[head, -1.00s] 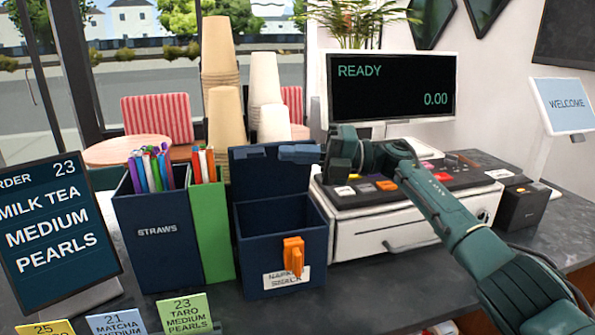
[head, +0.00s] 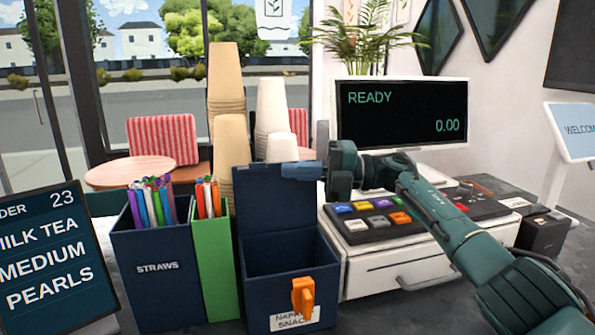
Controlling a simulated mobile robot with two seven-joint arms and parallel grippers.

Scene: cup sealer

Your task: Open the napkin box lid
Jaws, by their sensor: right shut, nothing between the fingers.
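The dark blue napkin box (head: 264,293) stands on the counter. Its lid (head: 276,207) is raised upright at the back, so the box is open and its inside looks dark and empty as far as I can see. An orange handle (head: 302,298) is on the box's front, above a partly covered label. My right gripper (head: 294,170) is shut and empty at the top right edge of the raised lid, with its fingers pointing left. I cannot tell whether it touches the lid. My left gripper is not in view.
A blue straws box (head: 157,285) and a green holder (head: 213,255) stand close on the left. Stacked cups (head: 231,150) are behind. A cash register (head: 385,275) with a READY display (head: 403,112) is right. An order screen (head: 45,260) stands front left.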

